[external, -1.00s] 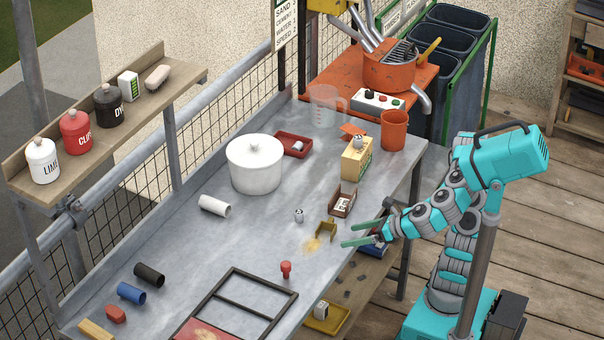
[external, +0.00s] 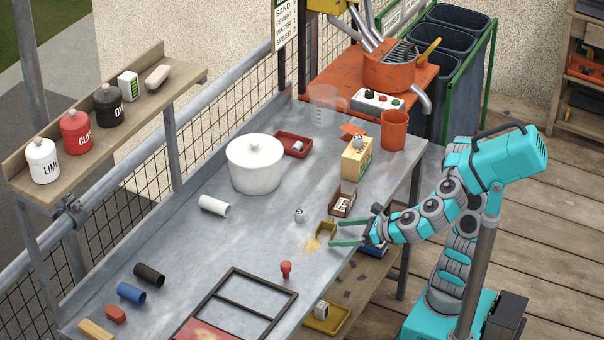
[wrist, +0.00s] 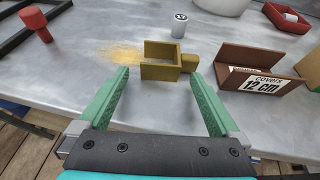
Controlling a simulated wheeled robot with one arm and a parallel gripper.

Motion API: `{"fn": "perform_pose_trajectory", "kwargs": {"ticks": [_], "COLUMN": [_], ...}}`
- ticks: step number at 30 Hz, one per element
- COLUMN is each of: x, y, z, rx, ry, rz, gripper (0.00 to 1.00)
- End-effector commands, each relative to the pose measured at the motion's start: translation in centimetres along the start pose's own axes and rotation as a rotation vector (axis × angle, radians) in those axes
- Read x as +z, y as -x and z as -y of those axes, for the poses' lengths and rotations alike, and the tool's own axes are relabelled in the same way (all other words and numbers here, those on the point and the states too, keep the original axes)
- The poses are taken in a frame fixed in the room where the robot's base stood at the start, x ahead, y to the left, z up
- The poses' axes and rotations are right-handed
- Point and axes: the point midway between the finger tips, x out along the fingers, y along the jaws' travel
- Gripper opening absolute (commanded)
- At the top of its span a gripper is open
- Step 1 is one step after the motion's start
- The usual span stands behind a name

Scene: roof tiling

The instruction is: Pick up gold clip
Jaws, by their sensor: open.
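The gold clip (external: 325,231) is a small, dull-gold, box-like channel piece on the grey table near its right edge. In the wrist view the gold clip (wrist: 163,60) lies just ahead of my fingertips, with a small knob at its right. My gripper (external: 332,232) has green fingers, spread apart and empty, reaching from the right. In the wrist view my gripper (wrist: 157,76) has its left fingertip left of the clip and its right one near the knob. I cannot tell whether they touch it.
Yellow powder (wrist: 118,52) lies beside the clip. A brown "covers 12 cm" holder (wrist: 258,75) stands close on the right. A small grey weight (wrist: 179,25) stands behind. A red knob-shaped piece (external: 286,269) stands toward the front. The table's middle (external: 240,235) is clear.

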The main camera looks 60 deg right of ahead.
Motion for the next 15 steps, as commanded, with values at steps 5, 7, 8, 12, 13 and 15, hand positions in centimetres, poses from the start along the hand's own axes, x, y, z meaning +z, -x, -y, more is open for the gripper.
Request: {"fn": "perform_pose_trajectory", "kwargs": {"ticks": [5,7,8,12,13,15], "x": [0.02,0.03,0.03,0.02,0.02,0.01], "y": [-0.47,-0.51,-0.52,-0.51,-0.51,-0.51], "z": [0.01,0.01,0.0,0.0,-0.01,-0.01], "rx": [0.0,0.0,0.001,0.001,0.001,0.0], "ry": [0.0,0.0,0.0,0.0,0.0,0.0], "rz": [0.001,0.001,0.0,0.0,0.0,0.0], "gripper": [0.99,0.99,0.99,0.99,0.99,0.93]}}
